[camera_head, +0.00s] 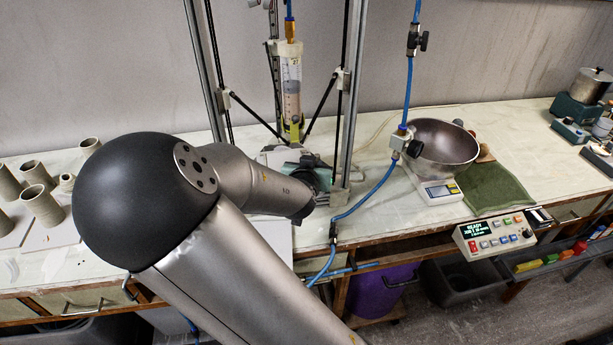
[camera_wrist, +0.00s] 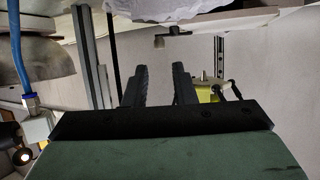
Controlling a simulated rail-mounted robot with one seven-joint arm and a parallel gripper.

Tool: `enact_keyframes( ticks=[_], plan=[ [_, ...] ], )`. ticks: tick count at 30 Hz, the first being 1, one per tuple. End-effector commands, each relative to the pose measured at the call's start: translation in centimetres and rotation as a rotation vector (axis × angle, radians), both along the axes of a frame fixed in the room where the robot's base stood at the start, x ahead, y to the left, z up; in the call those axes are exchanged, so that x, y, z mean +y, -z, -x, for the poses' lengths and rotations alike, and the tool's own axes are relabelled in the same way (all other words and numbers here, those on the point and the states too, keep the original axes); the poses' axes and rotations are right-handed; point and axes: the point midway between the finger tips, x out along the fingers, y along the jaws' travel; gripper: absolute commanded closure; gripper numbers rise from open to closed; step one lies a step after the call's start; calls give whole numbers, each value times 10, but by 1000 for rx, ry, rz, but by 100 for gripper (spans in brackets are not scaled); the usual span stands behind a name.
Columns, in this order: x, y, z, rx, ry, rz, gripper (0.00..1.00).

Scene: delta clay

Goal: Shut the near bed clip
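My gripper (camera_wrist: 160,72) shows in the wrist view as two dark fingers standing apart, with nothing visible between them. In the head view my arm reaches to the foot of the clay printer and hides most of its bed area, and the fingertips cannot be made out. I cannot clearly identify the near bed clip in either view. A small grey knob on a dark bracket (camera_wrist: 173,33) lies beyond the fingertips in the wrist view; I cannot tell whether it is the clip. The printer's clay syringe (camera_head: 290,88) hangs above the bed area.
A printer post (camera_head: 350,95) and a blue hose (camera_head: 372,192) stand right of my gripper. A steel bowl (camera_head: 440,148) sits on a scale (camera_head: 440,192) farther right, near a green cloth (camera_head: 497,186). Several clay cups (camera_head: 42,205) stand at left. A control box (camera_head: 494,236) is at the front edge.

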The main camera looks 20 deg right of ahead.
Motion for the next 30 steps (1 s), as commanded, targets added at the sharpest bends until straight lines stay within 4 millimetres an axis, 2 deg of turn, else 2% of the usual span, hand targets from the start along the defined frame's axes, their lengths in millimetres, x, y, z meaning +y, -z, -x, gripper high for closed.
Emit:
enact_keyframes(
  ticks=[1, 10, 12, 30],
  plan=[
    [8, -5, 9, 1, -6, -4, 76],
    [36, -28, 52, 2, -4, -1, 76],
    [37, -22, 53, 0, -2, 8, 76],
    [47, -34, 72, 1, 0, 0, 76]
  ],
)
